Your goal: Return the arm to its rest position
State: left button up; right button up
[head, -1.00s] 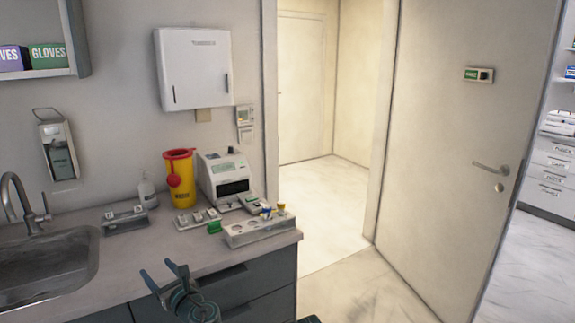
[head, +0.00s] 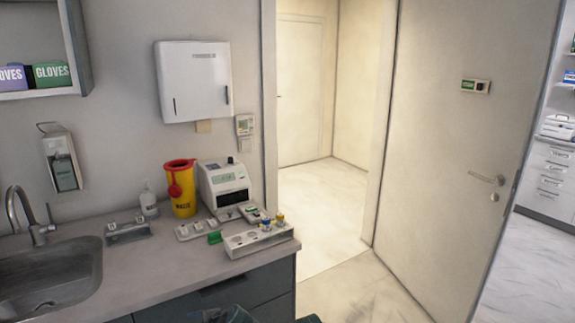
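Only small dark pieces of my arm show at the bottom edge of the head view, in front of the counter drawers. No gripper fingers can be made out, and nothing is seen held. My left gripper does not show. The counter (head: 150,268) carries a grey-white rack (head: 240,248) with a few capped tubes near its right front corner. A green cap-like piece (head: 214,237) lies just left of the rack.
A sink (head: 50,275) with a tap is at left. A yellow waste bin (head: 182,190), a white analyser (head: 225,187), small trays and a dispenser bottle (head: 148,200) stand at the counter's back. Right of the counter, the floor (head: 345,298) and doorway are clear.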

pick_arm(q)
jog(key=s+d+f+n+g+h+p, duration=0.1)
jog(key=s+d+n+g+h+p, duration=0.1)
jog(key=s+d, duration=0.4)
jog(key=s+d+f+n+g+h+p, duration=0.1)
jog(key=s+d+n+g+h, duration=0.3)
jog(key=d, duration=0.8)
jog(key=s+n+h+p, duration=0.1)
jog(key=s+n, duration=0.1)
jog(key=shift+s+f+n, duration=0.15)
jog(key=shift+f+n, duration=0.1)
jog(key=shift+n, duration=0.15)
pick_arm(e)
notch_tip(320, 180, up, 5)
jog(key=shift+r, duration=0.15)
